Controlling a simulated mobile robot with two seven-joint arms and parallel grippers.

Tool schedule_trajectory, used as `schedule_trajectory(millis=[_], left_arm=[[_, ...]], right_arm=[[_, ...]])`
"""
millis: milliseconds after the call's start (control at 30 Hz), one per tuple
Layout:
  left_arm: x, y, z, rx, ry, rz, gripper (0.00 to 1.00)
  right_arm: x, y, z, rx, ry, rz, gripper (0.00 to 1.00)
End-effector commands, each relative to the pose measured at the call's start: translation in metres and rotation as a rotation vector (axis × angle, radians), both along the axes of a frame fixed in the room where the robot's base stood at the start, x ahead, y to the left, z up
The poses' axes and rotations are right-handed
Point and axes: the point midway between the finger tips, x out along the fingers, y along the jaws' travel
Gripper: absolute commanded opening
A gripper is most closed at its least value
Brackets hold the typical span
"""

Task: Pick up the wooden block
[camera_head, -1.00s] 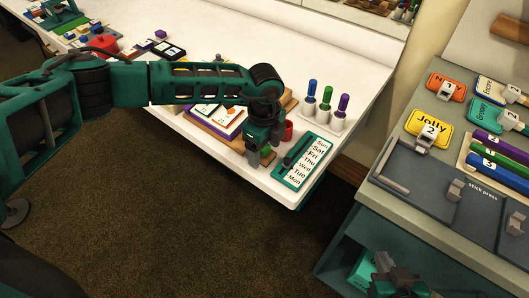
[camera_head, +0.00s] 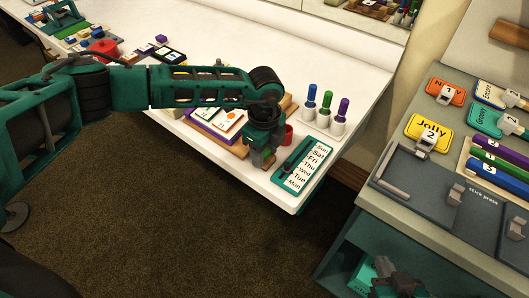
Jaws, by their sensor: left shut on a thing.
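My left arm reaches across the white table from the left. Its gripper (camera_head: 262,157) points down near the table's front edge and is shut on a small tan piece, which looks like the wooden block (camera_head: 269,161). The fingers and wrist hide most of the block, and I cannot tell whether it touches the table. My right gripper (camera_head: 398,284) shows at the bottom right, beside the grey-green cabinet. Its fingers are too dark and cut off to tell whether they are open.
A green weekday board (camera_head: 307,165) lies right of the left gripper. A red cup (camera_head: 287,133) and several markers in white holders (camera_head: 337,128) stand behind. A purple-edged card stand (camera_head: 214,124) is to the left. The side cabinet (camera_head: 400,213) bears name tags and a stick press.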

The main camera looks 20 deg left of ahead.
Motion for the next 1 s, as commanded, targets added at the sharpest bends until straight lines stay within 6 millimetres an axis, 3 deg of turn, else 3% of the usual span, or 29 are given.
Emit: schedule_trajectory(millis=[267,700,1000], left_arm=[[0.001,0.0,0.04,-0.003,-0.004,0.001,0.12],[0.001,0.0,0.15,-0.002,-0.006,-0.001,0.12],[0.0,0.0,0.191,-0.001,-0.003,0.0,0.12]], right_arm=[[0.0,0.0,0.003,0.0,-0.001,0.0,0.0],[0.0,0.0,0.003,0.0,-0.001,0.0,0.0],[0.0,0.0,0.002,0.0,-0.001,0.0,0.0]])
